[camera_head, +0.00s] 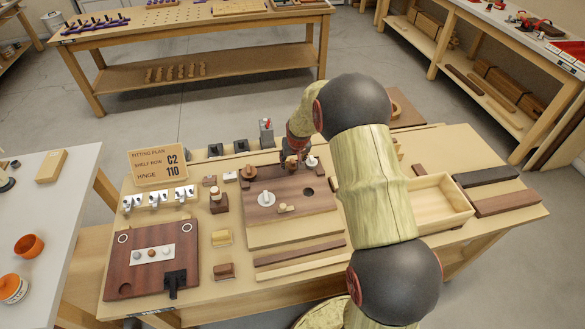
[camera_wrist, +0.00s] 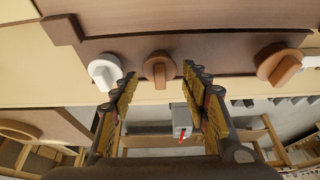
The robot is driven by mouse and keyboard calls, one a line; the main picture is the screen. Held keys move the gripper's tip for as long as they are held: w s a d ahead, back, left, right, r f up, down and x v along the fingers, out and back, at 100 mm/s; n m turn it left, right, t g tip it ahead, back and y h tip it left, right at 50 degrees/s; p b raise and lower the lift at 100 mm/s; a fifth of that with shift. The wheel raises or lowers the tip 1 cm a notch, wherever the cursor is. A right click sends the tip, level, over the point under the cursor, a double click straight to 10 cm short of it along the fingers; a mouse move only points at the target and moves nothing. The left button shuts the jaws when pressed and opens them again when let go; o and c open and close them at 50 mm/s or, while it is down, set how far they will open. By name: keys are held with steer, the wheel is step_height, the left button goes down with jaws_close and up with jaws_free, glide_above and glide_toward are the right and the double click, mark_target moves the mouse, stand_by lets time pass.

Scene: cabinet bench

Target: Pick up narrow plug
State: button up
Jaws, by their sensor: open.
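My gripper (camera_head: 295,160) is over the far edge of the dark wooden board (camera_head: 325,205) on the bench. In the wrist view my gripper (camera_wrist: 158,85) is open, with its two fingers either side of and a little short of a small brown plug (camera_wrist: 160,70). The plug has a raised grip bar and looks narrower than the others. A white plug (camera_wrist: 105,70) is left of it and a wider orange-brown plug (camera_wrist: 278,65) is right of it. In the head view these are the white plug (camera_head: 311,163) and the brown plug (camera_head: 249,173). I cannot tell whether the fingers touch the middle plug.
A white stepped piece (camera_head: 266,199) and a small tan piece (camera_head: 286,208) lie on the board, near a dark round hole (camera_head: 308,191). A grey block with a red tip (camera_head: 266,131) stands behind. An open wooden tray (camera_head: 440,200) is to the right.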

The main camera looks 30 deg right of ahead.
steer(key=shift+x, duration=0.8)
steer(key=shift+r, duration=0.1)
steer(key=shift+c, duration=0.7)
steer(key=c, duration=0.5)
steer(key=shift+r, duration=0.1)
